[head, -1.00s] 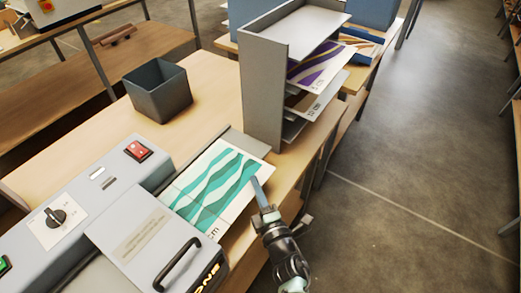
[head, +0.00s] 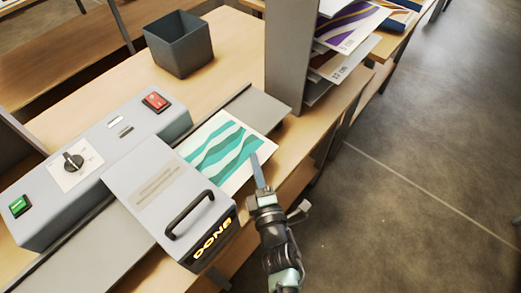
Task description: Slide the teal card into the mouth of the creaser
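The teal card (head: 222,148), white with wavy teal bands, lies flat on the grey feed bed of the creaser. Its left end is hidden under the creaser's grey cover (head: 150,172), which has a black handle. The creaser's display (head: 213,238) glows "DONE". My gripper (head: 258,170) comes from the lower right and appears shut on the card's near right edge. One blue-grey finger overlaps the card; the other finger is hidden. The mouth itself is hidden by the cover.
A dark open bin (head: 180,45) stands on the wooden table (head: 110,78) behind. A tall grey card rack (head: 291,55) with several cards stands to the right of the bed. The creaser's control box (head: 65,195) has a dial, a red switch and a green button. Open floor lies right.

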